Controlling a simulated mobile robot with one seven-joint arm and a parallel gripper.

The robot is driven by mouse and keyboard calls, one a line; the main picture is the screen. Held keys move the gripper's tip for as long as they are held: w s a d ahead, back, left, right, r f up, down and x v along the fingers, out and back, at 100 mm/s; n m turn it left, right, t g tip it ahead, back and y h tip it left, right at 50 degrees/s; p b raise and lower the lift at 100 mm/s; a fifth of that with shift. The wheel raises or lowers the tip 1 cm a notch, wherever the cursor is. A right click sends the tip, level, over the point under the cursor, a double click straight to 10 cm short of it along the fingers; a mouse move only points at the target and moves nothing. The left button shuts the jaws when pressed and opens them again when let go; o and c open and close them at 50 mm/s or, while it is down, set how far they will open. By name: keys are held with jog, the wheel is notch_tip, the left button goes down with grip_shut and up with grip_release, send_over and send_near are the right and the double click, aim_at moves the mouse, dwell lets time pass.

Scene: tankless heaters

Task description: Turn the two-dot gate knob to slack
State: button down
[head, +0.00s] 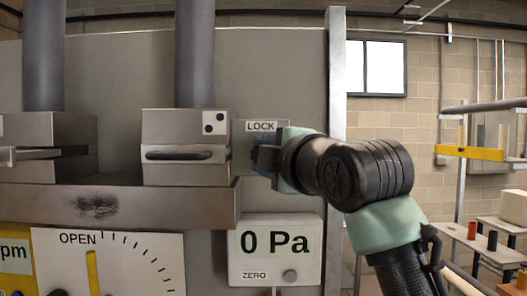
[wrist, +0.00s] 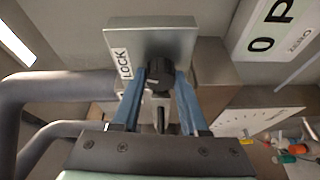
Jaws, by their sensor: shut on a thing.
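The two-dot gate (head: 187,165) is a grey metal block with a two-dot label on its upper right corner. Beside it, a metal plate marked LOCK (head: 261,126) also shows in the wrist view (wrist: 185,45). On that plate sits a small black round knob (wrist: 158,78) with a light pointer mark on its face. My gripper (head: 260,162) is at the plate, and its blue fingers (wrist: 160,82) are shut on the knob from both sides. In the head view the gripper hides the knob. No slack marking is readable.
A pressure display (head: 275,243) reading 0 Pa, with a ZERO button, is below my gripper. A dial marked OPEN (head: 110,262) is at lower left. Another gate block (head: 48,145) stands left, on the same metal ledge (head: 115,205). Open room lies right of the panel's edge post (head: 336,90).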

jog(key=shift+n, duration=0.5)
jog(key=shift+c, duration=2.2)
grip_release()
jog(key=b+v, duration=0.5)
jog(key=v, duration=0.8)
jog(key=shift+r, duration=0.35)
